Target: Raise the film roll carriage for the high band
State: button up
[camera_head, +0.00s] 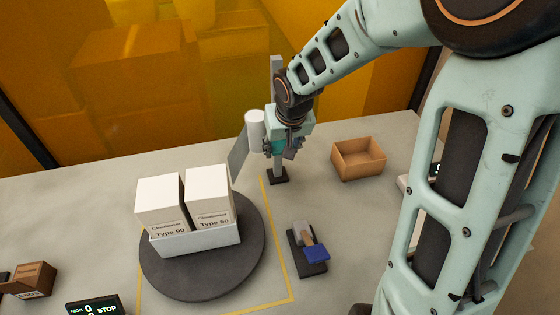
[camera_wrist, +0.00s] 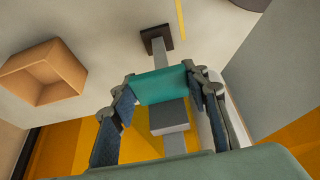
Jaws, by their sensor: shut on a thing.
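The film roll carriage shows as a teal block (camera_wrist: 160,86) between my fingers in the wrist view. It rides on a grey upright mast (camera_head: 276,64) with a dark square foot (camera_head: 278,179). The white film roll (camera_head: 255,132) stands upright on the left side of the mast, and a grey sheet of film (camera_head: 239,158) hangs from it toward the turntable. My gripper (camera_head: 283,146) is at the mast, a little above its foot, and is shut on the carriage. The arm and gripper partly hide the carriage in the head view.
Two white boxes (camera_head: 210,190) stand in a white tray (camera_head: 196,243) on the round dark turntable (camera_head: 155,270). An open brown box (camera_head: 360,158) is right of the mast. A blue-headed tool (camera_head: 315,251) lies on a dark pad in front. A display (camera_head: 94,306) is at front left.

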jog(key=shift+w, duration=0.1)
jog(key=o, duration=1)
jog(key=shift+c, duration=0.2)
